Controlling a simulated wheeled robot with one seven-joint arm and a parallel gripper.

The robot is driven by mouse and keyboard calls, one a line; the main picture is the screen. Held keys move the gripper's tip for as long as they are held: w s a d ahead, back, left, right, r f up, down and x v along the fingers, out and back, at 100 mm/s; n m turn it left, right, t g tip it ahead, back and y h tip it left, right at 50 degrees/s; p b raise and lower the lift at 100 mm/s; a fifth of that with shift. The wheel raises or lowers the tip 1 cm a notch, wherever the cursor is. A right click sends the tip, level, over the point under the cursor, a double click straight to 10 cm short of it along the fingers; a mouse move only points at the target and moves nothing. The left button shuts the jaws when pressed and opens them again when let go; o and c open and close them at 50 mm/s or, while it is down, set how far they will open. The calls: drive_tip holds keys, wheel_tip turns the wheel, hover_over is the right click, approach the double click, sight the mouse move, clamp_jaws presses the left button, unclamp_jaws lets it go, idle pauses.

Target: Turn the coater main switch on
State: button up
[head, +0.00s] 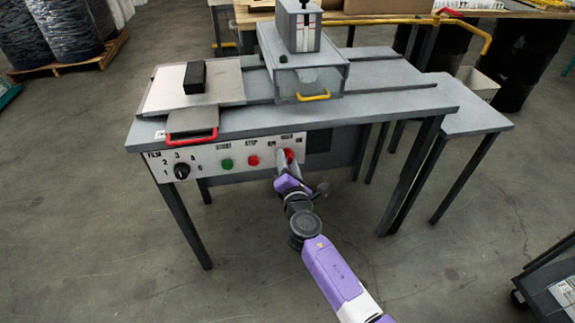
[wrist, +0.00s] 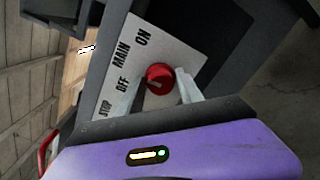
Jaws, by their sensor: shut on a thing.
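The coater (head: 345,98) is a grey table-like machine with a white control panel (head: 215,160) on its front edge. The main switch is a red round knob (head: 289,155) at the panel's right end. In the wrist view the red knob (wrist: 160,77) sits on the white plate beside the words MAIN, OFF and ON. My gripper (wrist: 160,84) is shut on the knob, one pale finger on each side. In the head view my gripper (head: 284,160) reaches the panel from below. The fingers hide part of the knob, and I cannot tell which word it points to.
A green button (head: 226,163), a red button (head: 253,160) and a black dial (head: 182,171) sit left on the panel. A red handle (head: 192,137) juts out above them. Table legs stand on both sides. The floor in front is clear; a dark cart (head: 550,285) stands at lower right.

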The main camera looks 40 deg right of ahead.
drive_tip(key=m, duration=0.1)
drive_tip(key=m+b, duration=0.1)
drive_tip(key=m, duration=0.1)
drive_tip(key=m+b, duration=0.1)
drive_tip(key=shift+s+d+f, duration=0.1)
drive_tip(key=shift+f, duration=0.15)
drive_tip(key=m+y+b, duration=0.1)
drive_tip(key=m+b, duration=0.1)
drive_tip(key=m, duration=0.3)
drive_tip(key=shift+m, duration=0.3)
drive_tip(key=o, duration=1.1)
drive_tip(key=shift+o, duration=0.2)
drive_tip(key=shift+r, duration=0.1)
drive_tip(key=v, duration=0.7)
drive_tip(key=shift+s+a+b, duration=0.25)
drive_tip(key=shift+s+b, duration=0.05)
drive_tip(key=shift+b, duration=0.05)
